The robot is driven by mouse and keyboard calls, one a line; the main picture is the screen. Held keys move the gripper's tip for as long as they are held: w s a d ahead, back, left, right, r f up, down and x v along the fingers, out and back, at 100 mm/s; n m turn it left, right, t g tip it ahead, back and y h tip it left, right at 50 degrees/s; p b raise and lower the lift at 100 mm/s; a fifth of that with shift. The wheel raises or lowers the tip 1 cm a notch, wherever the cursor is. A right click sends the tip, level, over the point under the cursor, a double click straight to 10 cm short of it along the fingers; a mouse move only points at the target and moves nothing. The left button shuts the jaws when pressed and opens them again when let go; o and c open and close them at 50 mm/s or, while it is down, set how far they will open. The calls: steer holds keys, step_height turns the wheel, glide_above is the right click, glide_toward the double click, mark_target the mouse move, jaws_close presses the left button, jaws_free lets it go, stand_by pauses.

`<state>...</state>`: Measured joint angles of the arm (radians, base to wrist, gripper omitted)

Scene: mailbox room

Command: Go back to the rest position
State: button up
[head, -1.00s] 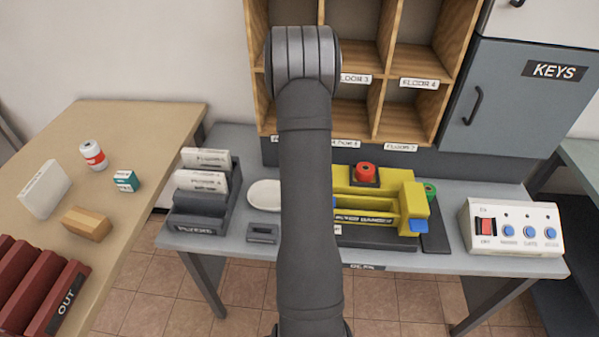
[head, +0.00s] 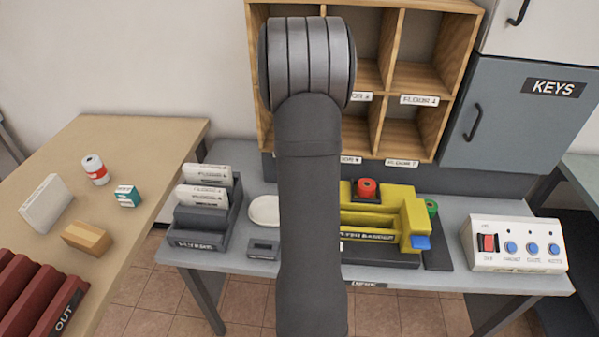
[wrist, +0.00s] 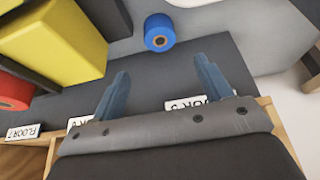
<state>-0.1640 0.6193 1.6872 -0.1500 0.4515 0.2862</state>
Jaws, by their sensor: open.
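In the wrist view my gripper (wrist: 160,85) is open, its two blue-grey fingers apart with nothing between them. A blue roll (wrist: 159,32) sits on the grey surface beyond the fingertips, apart from them. The shelf's front edge and floor labels (wrist: 185,103) show near the fingers. In the head view my arm stands upright across the middle of the picture, and the gripper itself is hidden behind it.
The wooden pigeonhole shelf (head: 386,95) stands behind the desk (head: 235,262). A yellow machine (head: 413,215), a button box (head: 517,243) and a card holder (head: 203,224) stand on it. The left table (head: 140,135) holds small parcels. The grey key cabinet (head: 515,120) is at right.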

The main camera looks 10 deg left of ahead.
steer(key=x, duration=1.1)
steer(key=shift+f, duration=0.35)
steer(key=shift+w, duration=0.2)
steer(key=shift+w+v, duration=0.15)
steer(key=shift+v, duration=0.6)
steer(key=shift+w+v, duration=0.2)
steer(key=shift+v, duration=0.55)
